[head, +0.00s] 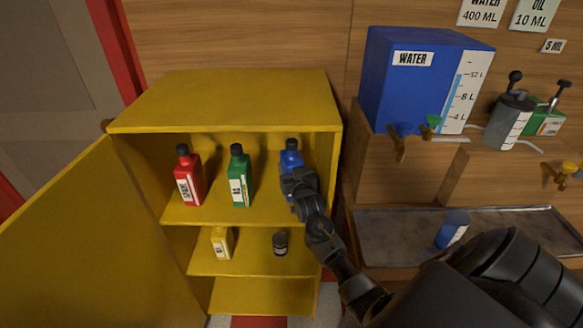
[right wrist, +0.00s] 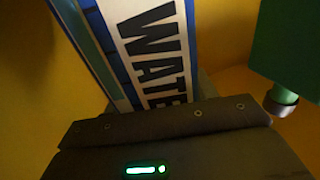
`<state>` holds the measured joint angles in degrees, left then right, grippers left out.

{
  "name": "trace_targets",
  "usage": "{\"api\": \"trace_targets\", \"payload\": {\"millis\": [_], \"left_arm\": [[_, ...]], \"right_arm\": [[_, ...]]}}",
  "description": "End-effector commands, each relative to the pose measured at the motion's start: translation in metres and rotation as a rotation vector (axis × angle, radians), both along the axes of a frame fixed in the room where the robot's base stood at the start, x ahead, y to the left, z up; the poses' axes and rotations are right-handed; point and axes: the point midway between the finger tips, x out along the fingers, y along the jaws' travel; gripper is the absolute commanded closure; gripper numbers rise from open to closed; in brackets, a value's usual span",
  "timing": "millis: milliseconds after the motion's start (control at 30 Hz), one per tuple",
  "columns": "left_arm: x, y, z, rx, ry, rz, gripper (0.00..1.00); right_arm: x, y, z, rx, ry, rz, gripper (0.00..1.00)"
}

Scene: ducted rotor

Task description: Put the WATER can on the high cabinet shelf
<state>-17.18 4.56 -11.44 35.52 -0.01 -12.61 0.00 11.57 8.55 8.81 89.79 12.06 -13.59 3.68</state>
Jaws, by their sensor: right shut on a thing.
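The WATER can (head: 290,160) is blue with a black cap and stands at the right end of the yellow cabinet's top inner shelf (head: 215,213). In the right wrist view its label (right wrist: 157,50) reads "WATE", with the rest hidden by the gripper. My right gripper (head: 297,181) reaches in from the lower right and is shut on the can. The gripper covers the can's lower front, so I cannot tell whether its base touches the shelf. My left gripper is not in view.
A green can (head: 239,178) and a red can (head: 187,177) stand left on the same shelf. The cabinet door (head: 75,245) is open. A blue WATER tank (head: 400,85) stands right.

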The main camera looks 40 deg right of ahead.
Motion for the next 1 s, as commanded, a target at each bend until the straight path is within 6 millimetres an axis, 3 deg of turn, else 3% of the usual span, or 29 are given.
{"api": "trace_targets", "payload": {"millis": [267,300,467,667,800,1000], "left_arm": [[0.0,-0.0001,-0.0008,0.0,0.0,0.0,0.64],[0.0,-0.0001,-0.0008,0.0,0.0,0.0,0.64],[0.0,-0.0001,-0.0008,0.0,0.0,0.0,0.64],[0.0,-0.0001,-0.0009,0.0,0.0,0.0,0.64],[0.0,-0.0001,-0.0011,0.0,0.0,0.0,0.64],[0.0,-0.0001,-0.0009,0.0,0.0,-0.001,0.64]], "right_arm": [[0.0003,-0.0001,0.0006,-0.001,-0.004,0.0,0.87],[0.0003,-0.0001,0.0006,-0.001,-0.004,0.0,0.41],[0.0001,-0.0002,-0.0002,-0.001,-0.003,0.0,0.2],[0.0001,-0.0001,-0.001,0.0,-0.001,0.0,0.18],[-0.0002,0.0002,-0.003,0.001,0.003,0.0,0.01],[-0.0001,0.0002,-0.0022,0.0,0.001,0.0,0.0]]}}
